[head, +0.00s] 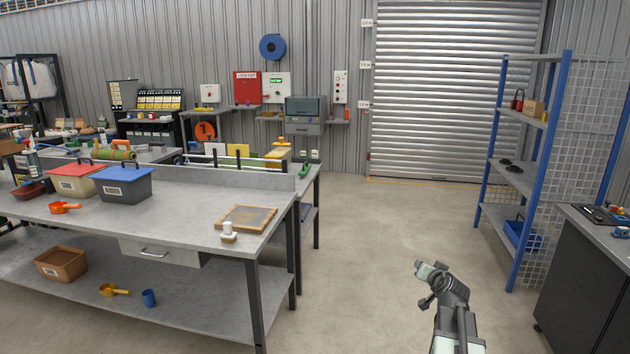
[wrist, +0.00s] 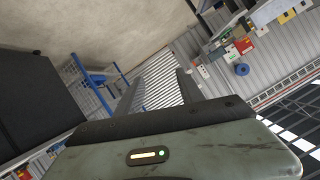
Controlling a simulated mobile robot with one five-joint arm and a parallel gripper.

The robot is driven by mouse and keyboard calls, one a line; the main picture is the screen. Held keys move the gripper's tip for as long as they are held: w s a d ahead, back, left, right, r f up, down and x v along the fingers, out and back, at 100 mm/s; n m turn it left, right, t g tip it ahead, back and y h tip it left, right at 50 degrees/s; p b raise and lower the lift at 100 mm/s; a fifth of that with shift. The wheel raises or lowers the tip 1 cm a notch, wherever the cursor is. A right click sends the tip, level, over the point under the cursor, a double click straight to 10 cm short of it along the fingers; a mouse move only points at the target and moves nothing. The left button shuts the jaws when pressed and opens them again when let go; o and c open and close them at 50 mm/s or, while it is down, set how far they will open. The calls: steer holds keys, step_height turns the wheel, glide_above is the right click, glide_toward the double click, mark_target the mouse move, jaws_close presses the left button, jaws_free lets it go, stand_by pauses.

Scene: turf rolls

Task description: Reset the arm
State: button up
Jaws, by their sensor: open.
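My gripper (head: 428,284) shows in the head view at the lower right of centre, raised over the bare floor beside the long workbench. It is open and nothing is seen in it. In the wrist view the two fingers of my gripper (wrist: 158,92) stand apart, with the roller door showing between them. The wrist picture is tilted, and my wrist housing fills its lower part.
A grey workbench (head: 165,210) with bins and small tools stands at left. A blue-posted shelf rack (head: 512,180) and a dark cabinet (head: 585,280) stand at right. The concrete floor (head: 380,225) between them is clear to the roller door (head: 450,90).

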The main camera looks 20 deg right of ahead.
steer(key=a+f+n+g+y+p, duration=0.2)
steer(key=a+n+g+y+p, duration=0.25)
steer(key=a, duration=1.95)
steer(key=s+a+n+g+p, duration=0.4)
steer(key=s+a+g+p, duration=0.2)
steer(key=s+a, duration=0.9)
steer(key=a+g, duration=0.2)
steer(key=a, duration=0.1)
steer(key=shift+s+a+p, duration=0.15)
steer(key=shift+p, duration=0.25)
steer(key=shift+y, duration=0.25)
steer(key=shift+c, duration=1)
